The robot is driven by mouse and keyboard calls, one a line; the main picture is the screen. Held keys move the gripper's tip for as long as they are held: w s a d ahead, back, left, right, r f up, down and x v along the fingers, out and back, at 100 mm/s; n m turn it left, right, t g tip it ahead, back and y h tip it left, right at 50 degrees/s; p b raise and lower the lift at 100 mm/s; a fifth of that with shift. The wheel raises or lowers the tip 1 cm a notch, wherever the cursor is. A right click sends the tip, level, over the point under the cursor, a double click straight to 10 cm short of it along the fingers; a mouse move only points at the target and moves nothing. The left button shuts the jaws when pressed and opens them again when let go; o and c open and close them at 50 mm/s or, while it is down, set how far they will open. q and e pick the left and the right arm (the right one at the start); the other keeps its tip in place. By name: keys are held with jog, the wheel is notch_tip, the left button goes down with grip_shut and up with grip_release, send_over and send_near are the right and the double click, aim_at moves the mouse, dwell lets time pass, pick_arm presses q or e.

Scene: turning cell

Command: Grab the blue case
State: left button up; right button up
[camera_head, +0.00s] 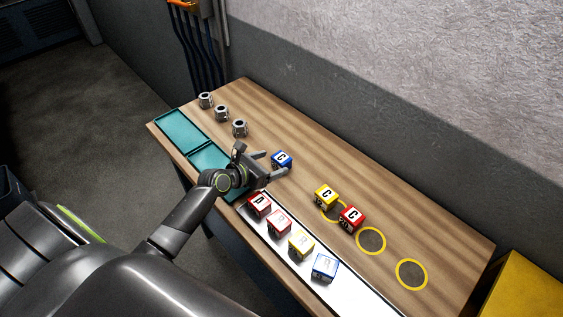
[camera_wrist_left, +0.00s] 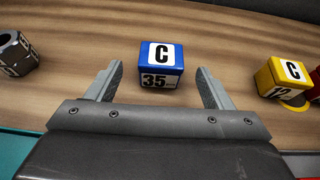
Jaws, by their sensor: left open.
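The blue case (camera_head: 281,159) is a small box with a white label marked C, standing on the wooden table. My left gripper (camera_head: 276,163) is open, with its fingers pointing at the case. In the left wrist view the blue case (camera_wrist_left: 161,65), marked C and 35, stands just beyond and between the two fingertips of the gripper (camera_wrist_left: 160,75). A gap shows on both sides and nothing is held. Another case (camera_head: 324,267), blue with a white face, stands on the white strip. My right gripper is not in view.
A yellow case (camera_head: 326,197) and a red case (camera_head: 351,218) stand to the right, near yellow rings (camera_head: 411,274). Several cases line the white strip (camera_head: 342,296). Metal nuts (camera_head: 221,113) and teal trays (camera_head: 181,136) are at the left. The table's back right is clear.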

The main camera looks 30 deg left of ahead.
aim_at(276, 161)
pick_arm(q)
jog(key=x, duration=0.5)
jog(key=shift+d+f, duration=0.1)
jog(key=c, duration=1.1)
jog(key=shift+c, duration=0.3)
